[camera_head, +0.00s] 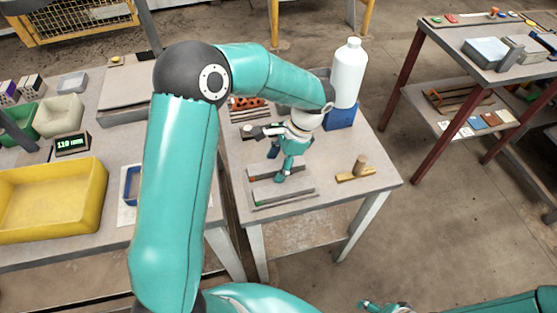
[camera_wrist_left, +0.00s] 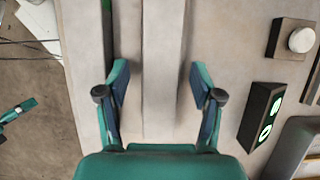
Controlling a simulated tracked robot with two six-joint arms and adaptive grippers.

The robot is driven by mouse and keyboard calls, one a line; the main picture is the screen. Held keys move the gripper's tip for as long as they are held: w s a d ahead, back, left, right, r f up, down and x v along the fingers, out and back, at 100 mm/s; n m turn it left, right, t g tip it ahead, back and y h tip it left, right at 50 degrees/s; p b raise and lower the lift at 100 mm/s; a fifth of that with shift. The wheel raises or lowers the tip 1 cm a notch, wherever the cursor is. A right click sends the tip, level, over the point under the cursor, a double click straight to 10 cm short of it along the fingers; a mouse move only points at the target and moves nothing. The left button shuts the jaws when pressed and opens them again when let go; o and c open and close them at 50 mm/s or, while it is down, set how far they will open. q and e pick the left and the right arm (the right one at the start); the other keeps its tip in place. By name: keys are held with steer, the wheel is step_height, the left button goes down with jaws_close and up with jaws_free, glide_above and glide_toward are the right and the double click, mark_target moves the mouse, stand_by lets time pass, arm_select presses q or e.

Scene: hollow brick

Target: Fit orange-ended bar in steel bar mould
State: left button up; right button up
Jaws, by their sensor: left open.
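Two long grey bars lie side by side on the middle table. The back one, the orange-ended bar (camera_head: 264,173), shows an orange mark at its left end. The front one, with a green mark at its left end, seems to be the steel bar mould (camera_head: 290,193). My left gripper (camera_head: 281,167) is just above them, pointing down. In the wrist view its open fingers (camera_wrist_left: 160,82) straddle a plain grey bar (camera_wrist_left: 163,60) without visibly gripping it. The green-marked piece (camera_wrist_left: 107,12) lies left of that bar. My right gripper (camera_head: 370,304) is low at the bottom edge, small and unclear.
A white bottle (camera_head: 348,72) stands by a blue block (camera_head: 340,117) at the table's back. A yellow piece with a wooden peg (camera_head: 360,165) lies right of the bars. A yellow tray (camera_head: 50,205) stands on the left table. A dark box with green lights (camera_wrist_left: 262,112) stands beside the gripper.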

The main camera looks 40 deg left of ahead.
arm_select(q)
steer(key=v, duration=1.2)
steer(key=shift+f, duration=0.1)
